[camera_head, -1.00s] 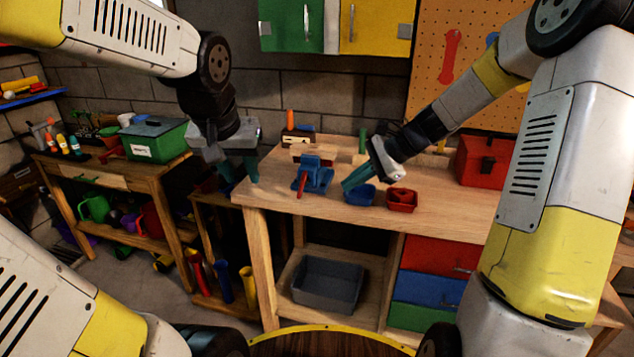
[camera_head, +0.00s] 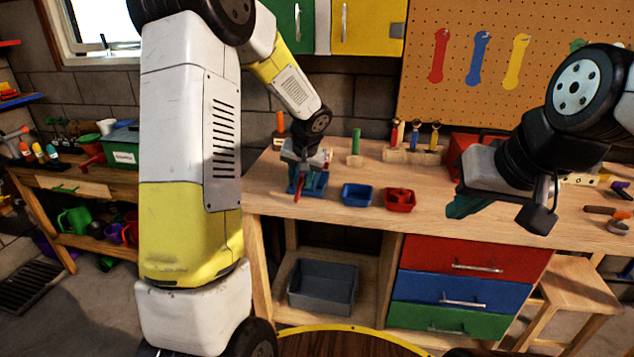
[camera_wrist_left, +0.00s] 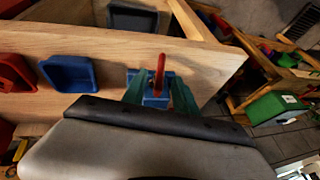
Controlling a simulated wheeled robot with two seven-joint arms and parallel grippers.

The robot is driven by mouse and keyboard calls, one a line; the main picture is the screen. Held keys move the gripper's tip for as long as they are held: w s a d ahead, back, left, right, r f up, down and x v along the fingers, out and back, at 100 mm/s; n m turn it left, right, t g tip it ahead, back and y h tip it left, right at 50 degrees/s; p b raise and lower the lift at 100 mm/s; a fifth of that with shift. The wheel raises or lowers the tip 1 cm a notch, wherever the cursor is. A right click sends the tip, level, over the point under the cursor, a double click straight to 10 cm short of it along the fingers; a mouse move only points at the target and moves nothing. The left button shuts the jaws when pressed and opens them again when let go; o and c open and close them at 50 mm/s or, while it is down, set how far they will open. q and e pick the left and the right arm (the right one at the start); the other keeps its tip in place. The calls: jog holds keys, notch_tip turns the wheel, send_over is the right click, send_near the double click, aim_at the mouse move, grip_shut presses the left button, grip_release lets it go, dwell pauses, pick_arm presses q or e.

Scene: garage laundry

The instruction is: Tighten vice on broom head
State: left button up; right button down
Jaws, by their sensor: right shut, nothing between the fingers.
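The blue vice (camera_head: 318,184) with a red handle (camera_head: 297,190) stands near the left end of the workbench. My left gripper (camera_head: 303,170) is above the vice in the head view and covers much of it. In the left wrist view, its teal fingers (camera_wrist_left: 158,98) are spread on either side of the vice's red handle (camera_wrist_left: 160,70), not visibly closed on it. I cannot make out the broom head in the vice; my gripper hides that spot. My right gripper (camera_head: 466,206) is shut and empty, over the right part of the workbench.
A blue tray (camera_head: 357,195) and a red tray (camera_head: 400,200) sit right of the vice on the workbench (camera_head: 440,228). A green upright handle (camera_head: 356,142) and a tool rack (camera_head: 412,156) stand behind. A grey bin (camera_head: 322,287) is on the shelf below.

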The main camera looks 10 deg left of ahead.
aim_at(299, 200)
pick_arm(q)
jog(key=x, duration=0.8)
jog(key=shift+w+r, duration=0.1)
jog(key=shift+w, duration=0.05)
jog(key=shift+c, duration=0.2)
grip_shut()
